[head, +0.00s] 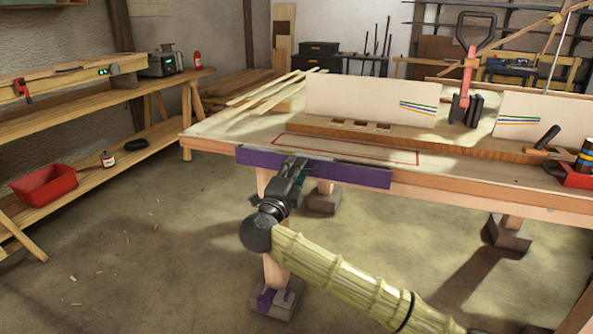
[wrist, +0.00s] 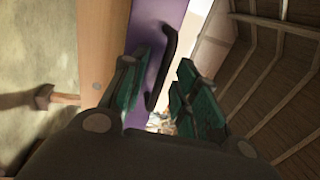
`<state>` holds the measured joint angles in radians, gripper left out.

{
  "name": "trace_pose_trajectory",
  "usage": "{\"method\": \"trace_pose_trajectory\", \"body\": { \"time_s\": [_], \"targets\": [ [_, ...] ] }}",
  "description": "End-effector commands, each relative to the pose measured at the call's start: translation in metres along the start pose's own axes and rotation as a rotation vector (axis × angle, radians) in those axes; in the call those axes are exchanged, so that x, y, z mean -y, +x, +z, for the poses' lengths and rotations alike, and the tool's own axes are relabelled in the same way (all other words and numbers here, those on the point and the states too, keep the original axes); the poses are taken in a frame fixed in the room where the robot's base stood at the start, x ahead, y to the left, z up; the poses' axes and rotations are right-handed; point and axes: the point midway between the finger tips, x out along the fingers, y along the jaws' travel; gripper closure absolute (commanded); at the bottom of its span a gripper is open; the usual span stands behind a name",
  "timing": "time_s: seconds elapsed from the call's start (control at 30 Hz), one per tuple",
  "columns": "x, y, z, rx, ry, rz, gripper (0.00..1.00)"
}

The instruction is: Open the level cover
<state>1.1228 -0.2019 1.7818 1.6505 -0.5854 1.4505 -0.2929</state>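A long purple panel (head: 352,174), which looks like the level cover, runs along the front edge of the workbench. In the wrist view the purple panel (wrist: 148,22) carries a black bar handle (wrist: 166,62). My gripper (head: 297,166) is at the panel's front, left of its middle. In the wrist view my gripper (wrist: 163,88) has its green fingers apart, with the handle between them, closer to the left finger. I cannot tell whether a finger touches the handle. The handle is mostly hidden by my gripper in the head view.
The workbench top (head: 225,130) bears a long slotted wooden beam (head: 400,138), pale boards and a red-handled clamp (head: 468,75). A red tray (head: 578,178) is at the right. A wooden shelf bench (head: 75,103) with a red bin (head: 45,183) stands left. The floor between is open.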

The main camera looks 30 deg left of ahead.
Motion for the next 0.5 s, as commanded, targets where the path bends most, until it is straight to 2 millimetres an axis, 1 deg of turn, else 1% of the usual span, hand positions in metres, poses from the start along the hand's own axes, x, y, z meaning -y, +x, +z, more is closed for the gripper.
{"method": "trace_pose_trajectory", "body": {
  "time_s": [0.13,0.4,0.43,0.5],
  "targets": [
    [-0.0004,0.0071,0.0000,0.000,0.000,0.000,0.70],
    [-0.0001,0.0082,-0.0001,0.000,0.000,0.000,0.70],
    [-0.0001,0.0082,-0.0001,0.001,0.000,0.000,0.72],
    [-0.0001,0.0081,-0.0001,0.001,0.000,0.000,0.85]
  ]
}}
